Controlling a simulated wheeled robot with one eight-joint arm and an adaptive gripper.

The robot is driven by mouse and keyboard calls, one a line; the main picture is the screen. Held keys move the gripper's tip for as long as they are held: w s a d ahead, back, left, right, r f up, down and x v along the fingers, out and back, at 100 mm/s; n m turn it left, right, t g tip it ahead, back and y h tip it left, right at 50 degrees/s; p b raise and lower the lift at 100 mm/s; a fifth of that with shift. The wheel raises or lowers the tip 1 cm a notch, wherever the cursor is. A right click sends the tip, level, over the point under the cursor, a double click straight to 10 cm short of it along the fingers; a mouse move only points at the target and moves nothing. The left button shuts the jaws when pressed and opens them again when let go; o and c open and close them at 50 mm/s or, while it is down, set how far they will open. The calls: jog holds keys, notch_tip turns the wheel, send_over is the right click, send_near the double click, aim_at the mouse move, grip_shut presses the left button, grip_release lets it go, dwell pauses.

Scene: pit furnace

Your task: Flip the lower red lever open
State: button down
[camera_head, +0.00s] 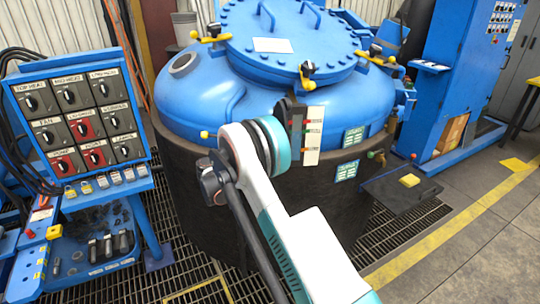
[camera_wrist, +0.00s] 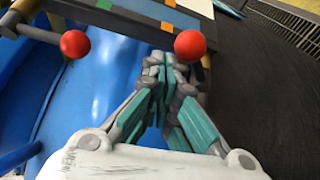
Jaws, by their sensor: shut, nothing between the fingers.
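A light panel carries the levers on the side of the blue furnace; it shows in the head view (camera_head: 313,140) and along the top of the wrist view. Two red ball knobs on rods show in the wrist view, one at left (camera_wrist: 75,43) and one at right (camera_wrist: 190,44). The right knob lies on the side of the dark furnace wall, so it appears to be the lower red lever. My gripper (camera_wrist: 168,62) is shut and empty, its fingertips close beside and below the right knob in the picture. I cannot tell whether they touch. In the head view my arm hides the fingers.
The blue furnace lid (camera_head: 290,40) and dark furnace wall (camera_head: 190,190) are close to my arm. A switch panel (camera_head: 80,115) stands at left. A small dark shelf with a yellow block (camera_head: 410,180) juts out at right. Grating and open floor lie in front.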

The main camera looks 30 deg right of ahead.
jog(key=s+f+m+h+b, duration=0.1)
jog(key=f+m, duration=0.1)
jog(key=s+a+f+m+h+b, duration=0.1)
jog(key=s+m, duration=0.1)
jog(key=shift+s+a+f, duration=0.2)
jog(key=shift+s+f, duration=0.1)
jog(key=shift+f, duration=0.3)
dwell(0.7)
